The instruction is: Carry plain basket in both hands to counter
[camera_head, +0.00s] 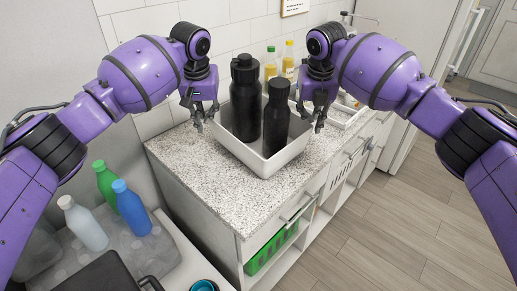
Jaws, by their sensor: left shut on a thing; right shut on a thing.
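The plain white basket (262,163) is over the far part of the speckled counter (205,183), between my two grippers. I cannot tell whether its base touches the counter. Two black bottles stand in it: a larger one (245,105) with a handle-like cap and a slimmer one (275,123). My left gripper (203,118) is shut on the basket's left rim. My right gripper (312,117) is shut on its right rim. The basket's far side is hidden by the bottles.
Several bottles with yellow contents (288,65) stand behind the basket, near a white tray or sink (350,112). At the lower left, green (106,182), blue (131,208) and white (83,224) bottles stand on a grey surface. The counter's near part is clear.

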